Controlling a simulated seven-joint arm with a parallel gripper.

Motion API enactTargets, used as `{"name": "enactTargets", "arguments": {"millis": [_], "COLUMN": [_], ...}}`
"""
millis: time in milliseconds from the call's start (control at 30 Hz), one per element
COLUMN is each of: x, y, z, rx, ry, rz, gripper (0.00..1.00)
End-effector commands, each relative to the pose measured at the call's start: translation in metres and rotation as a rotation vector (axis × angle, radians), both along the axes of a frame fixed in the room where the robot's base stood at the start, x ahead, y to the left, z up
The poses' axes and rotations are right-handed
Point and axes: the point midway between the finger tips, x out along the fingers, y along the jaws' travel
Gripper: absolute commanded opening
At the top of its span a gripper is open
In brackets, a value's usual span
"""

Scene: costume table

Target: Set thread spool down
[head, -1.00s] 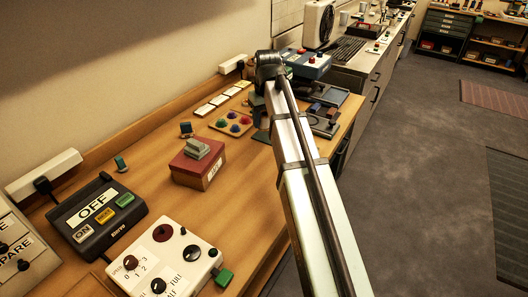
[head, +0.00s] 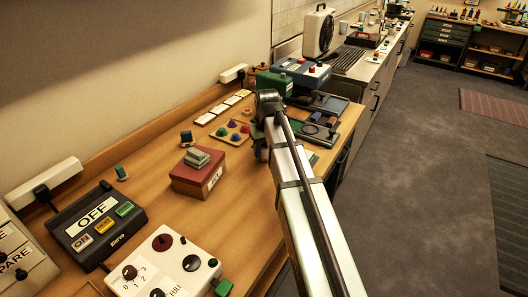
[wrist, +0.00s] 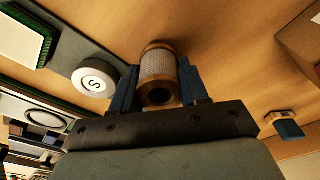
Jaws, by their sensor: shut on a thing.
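The thread spool (wrist: 159,68), with pale grey thread and wooden ends, sits between the blue fingers of my gripper (wrist: 158,80) in the wrist view. The fingers are shut on its sides. Wooden tabletop fills the background behind it; I cannot tell whether the spool touches the wood. In the head view, my gripper (head: 261,150) is low over the table (head: 235,185), right of the red box and the tray of coloured domes. The arm hides the spool there.
A red box (head: 199,180) with grey blocks on top stands left of my gripper. The tray of coloured domes (head: 232,132) lies behind it. A white round button marked S (wrist: 92,83) is close left in the wrist view. Bare wood lies right of the red box.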

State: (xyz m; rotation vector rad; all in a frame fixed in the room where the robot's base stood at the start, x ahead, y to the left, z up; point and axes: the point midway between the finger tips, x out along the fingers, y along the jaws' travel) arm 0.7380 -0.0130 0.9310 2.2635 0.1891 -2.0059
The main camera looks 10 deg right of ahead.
Motion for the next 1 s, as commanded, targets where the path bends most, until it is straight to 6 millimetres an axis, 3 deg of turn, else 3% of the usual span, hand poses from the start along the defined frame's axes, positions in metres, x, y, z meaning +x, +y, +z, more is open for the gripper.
{"name": "enactTargets", "arguments": {"millis": [100, 500, 533, 767, 1000], "x": [-0.0006, -0.0002, -0.0001, -0.0001, -0.0001], "y": [0.0, 0.0001, 0.0, 0.0, 0.0], "z": [-0.0107, -0.0142, -0.0141, -0.0138, -0.0135], "rx": [0.0, 0.0, 0.0, 0.0, 0.0], "ry": [0.001, 0.0, 0.0, 0.0, 0.0], "rz": [0.0, 0.0, 0.0, 0.0, 0.0], "gripper": [0.14, 0.14, 0.46, 0.68, 0.7]}}
